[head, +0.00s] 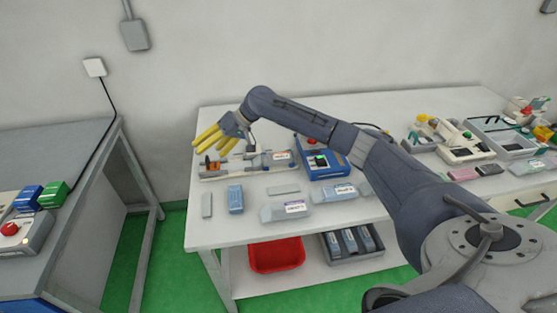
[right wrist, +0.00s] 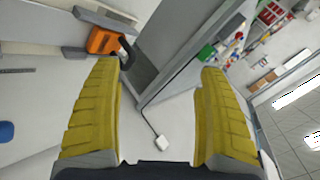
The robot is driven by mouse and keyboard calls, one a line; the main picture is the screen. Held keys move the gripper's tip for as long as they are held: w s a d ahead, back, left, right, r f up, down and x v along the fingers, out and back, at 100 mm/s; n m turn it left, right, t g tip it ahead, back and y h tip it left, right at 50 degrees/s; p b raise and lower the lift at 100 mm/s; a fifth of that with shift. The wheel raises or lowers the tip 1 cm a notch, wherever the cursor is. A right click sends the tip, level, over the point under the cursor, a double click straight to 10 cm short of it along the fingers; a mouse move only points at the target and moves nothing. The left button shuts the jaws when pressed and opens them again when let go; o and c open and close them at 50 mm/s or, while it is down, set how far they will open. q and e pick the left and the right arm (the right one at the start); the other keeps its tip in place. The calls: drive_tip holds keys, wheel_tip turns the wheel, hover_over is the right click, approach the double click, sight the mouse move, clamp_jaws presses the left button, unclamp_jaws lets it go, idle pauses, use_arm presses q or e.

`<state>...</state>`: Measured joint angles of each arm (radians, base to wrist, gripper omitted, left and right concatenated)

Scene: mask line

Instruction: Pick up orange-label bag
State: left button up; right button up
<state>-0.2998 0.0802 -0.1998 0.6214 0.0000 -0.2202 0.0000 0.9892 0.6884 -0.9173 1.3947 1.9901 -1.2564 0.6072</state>
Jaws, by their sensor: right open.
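My right gripper (head: 203,142) has yellow fingers and hangs above the left part of the white table, over the end of a long grey device (head: 245,167) with an orange part. In the right wrist view the gripper (right wrist: 158,68) is open, with nothing between its fingers. An orange part (right wrist: 103,41) shows beyond the left finger there. Pale blue-grey bags with labels lie on the table, one at the front (head: 285,210) and one to its right (head: 334,193). I cannot make out a clearly orange label on either. My left gripper is out of view.
A blue box with a green screen (head: 322,166) stands behind the bags. A red bin (head: 276,255) and a grey crate of blue packs (head: 350,243) sit on the lower shelf. A grey side table (head: 50,147) stands left, across a gap.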

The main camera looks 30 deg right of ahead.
drive_tip(key=s+d+r+n+h, duration=0.2)
drive_tip(key=d+n, duration=0.3)
drive_tip(key=d, duration=0.8)
drive_tip(key=n+g+h, duration=0.2)
drive_tip(key=n+h, duration=0.1)
drive_tip(key=n, duration=0.3)
approach(280, 156)
drive_tip(key=shift+n, duration=0.3)
drive_tip(key=x, duration=1)
drive_tip(key=c, duration=1.1)
